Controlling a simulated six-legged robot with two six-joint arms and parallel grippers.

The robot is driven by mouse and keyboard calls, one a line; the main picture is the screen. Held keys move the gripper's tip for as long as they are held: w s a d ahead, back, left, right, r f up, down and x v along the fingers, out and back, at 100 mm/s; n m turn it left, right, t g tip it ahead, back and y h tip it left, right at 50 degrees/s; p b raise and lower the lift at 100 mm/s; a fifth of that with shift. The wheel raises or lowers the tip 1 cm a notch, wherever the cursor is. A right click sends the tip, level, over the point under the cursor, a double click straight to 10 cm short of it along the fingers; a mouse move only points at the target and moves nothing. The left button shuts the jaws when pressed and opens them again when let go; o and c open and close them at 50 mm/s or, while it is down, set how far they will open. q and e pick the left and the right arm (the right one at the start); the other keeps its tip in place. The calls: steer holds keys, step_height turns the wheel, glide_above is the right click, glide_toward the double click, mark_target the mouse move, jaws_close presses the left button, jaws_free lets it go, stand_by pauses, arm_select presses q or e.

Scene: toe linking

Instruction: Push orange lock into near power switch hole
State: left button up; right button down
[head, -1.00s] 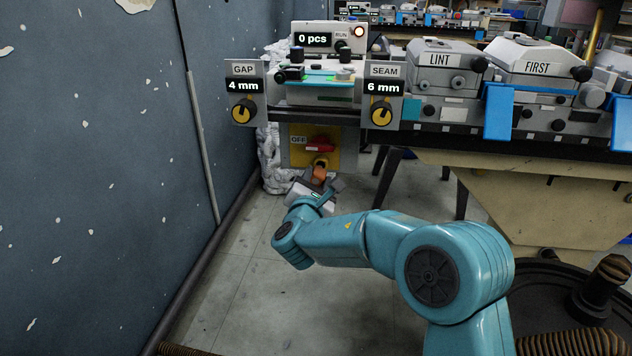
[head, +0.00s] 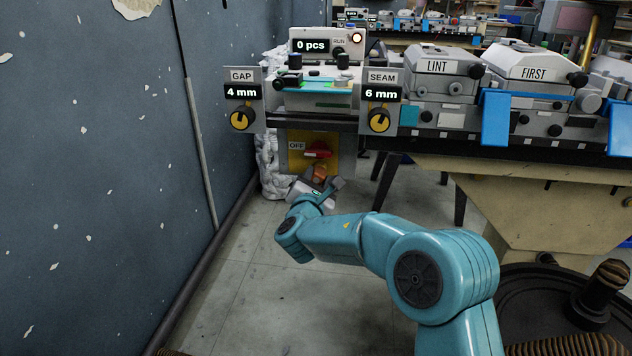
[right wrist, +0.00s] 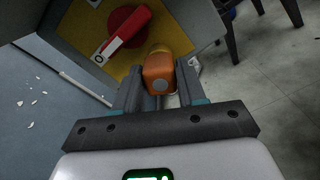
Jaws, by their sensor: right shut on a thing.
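The near power switch is a yellow plate (head: 296,160) with a red handle (head: 317,150) beside an OFF label, on a grey box under the machine. My right gripper (head: 322,182) is just below the red handle, shut on the orange lock (head: 320,172). In the right wrist view the orange lock (right wrist: 160,73) sits between the two dark fingers (right wrist: 160,90), its far end close to the yellow plate (right wrist: 119,60) and beside the red handle (right wrist: 128,25). The switch hole is hidden behind the lock, so I cannot tell how deep the lock sits. My left gripper is out of view.
The GAP panel (head: 242,100) and SEAM panel (head: 381,102) hang above, either side of the switch box. A blue wall (head: 100,180) stands at the left. Table legs (head: 385,180) are at the right. The floor (head: 255,285) in front is clear.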

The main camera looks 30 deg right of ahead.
steer(key=c, duration=0.6)
jaws_free()
steer(key=shift+o, duration=0.2)
